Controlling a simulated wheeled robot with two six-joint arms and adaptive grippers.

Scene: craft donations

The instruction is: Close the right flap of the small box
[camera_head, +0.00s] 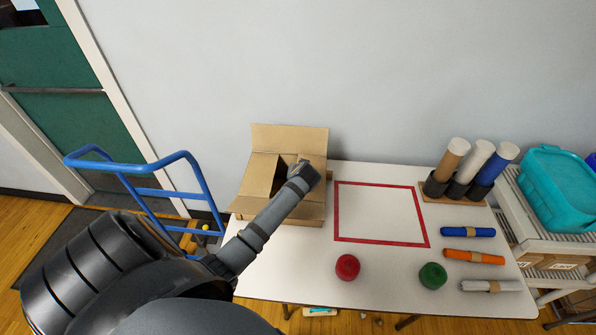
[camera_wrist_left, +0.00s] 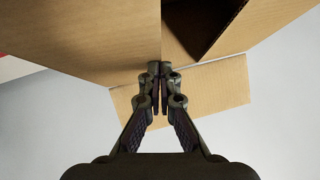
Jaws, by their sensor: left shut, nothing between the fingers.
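The small box (camera_head: 310,212) is an open-topped cardboard box at the table's back left edge. Its back flap (camera_head: 290,137) stands up toward the wall and shows in the left wrist view (camera_wrist_left: 215,90). The left flap (camera_head: 260,174) leans inward over the left side. The right flap (camera_wrist_left: 90,35) fills the left of the wrist view, beside a dark gap into the box; its exact angle is unclear. My left gripper (camera_wrist_left: 157,75) is shut and empty, its tips at the right flap's edge near the back flap. In the head view my forearm and wrist cover part of the box.
A red tape square (camera_head: 385,240) lies right of the box. Red (camera_head: 347,267) and green (camera_head: 433,276) rolls lie in front. Coloured rolls (camera_head: 468,232) and a holder with tubes (camera_head: 455,190) are at the right. A blue hand truck (camera_head: 140,167) stands left of the table.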

